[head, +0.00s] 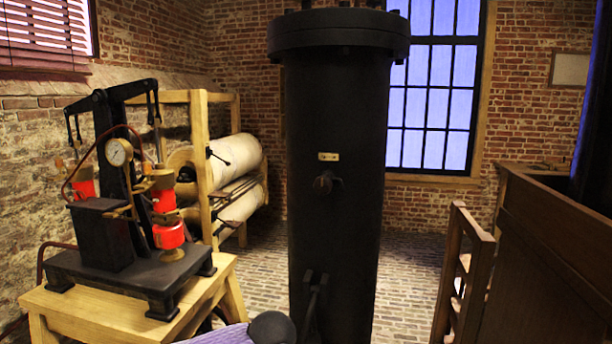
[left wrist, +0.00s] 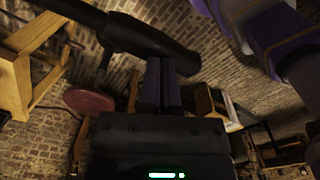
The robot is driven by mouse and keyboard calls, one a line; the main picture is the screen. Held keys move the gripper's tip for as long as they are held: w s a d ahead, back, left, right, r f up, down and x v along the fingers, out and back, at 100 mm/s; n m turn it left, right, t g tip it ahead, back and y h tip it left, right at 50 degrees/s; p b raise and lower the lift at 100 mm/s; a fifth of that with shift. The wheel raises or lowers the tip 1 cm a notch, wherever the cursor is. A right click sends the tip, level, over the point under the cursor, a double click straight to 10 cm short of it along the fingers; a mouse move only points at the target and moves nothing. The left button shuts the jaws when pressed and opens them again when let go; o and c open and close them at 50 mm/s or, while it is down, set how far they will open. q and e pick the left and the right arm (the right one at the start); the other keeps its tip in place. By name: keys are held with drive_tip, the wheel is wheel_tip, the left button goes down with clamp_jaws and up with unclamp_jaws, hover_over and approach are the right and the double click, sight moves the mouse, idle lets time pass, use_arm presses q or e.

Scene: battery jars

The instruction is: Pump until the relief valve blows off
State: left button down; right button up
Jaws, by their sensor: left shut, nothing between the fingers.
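The pump (head: 125,190), with a black frame and red-banded cylinders, stands on a wooden table at the left in the head view. Its round white gauge (head: 119,152) faces me, but its needle is too small to read. A tall black vessel (head: 335,240) stands in the middle, with a small plate and a dark fitting (head: 326,184) on its front. I cannot tell which part is the relief valve. My left gripper (left wrist: 161,84) is shut and empty in the left wrist view. A thick black bar (left wrist: 150,42) crosses just beyond its fingertips; contact is unclear. My right gripper is not in view.
The wooden table (head: 90,318) fills the lower left. A timber rack (head: 200,150) with white rolls stands behind the pump. A wooden railing (head: 465,270) and a dark wooden partition (head: 550,260) border the right. Brick floor (head: 410,285) is clear between vessel and railing.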

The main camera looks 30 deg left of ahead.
use_arm(q)
wheel_tip(320, 180, up, 14)
drive_tip(key=p, duration=1)
drive_tip(key=shift+r, duration=0.2)
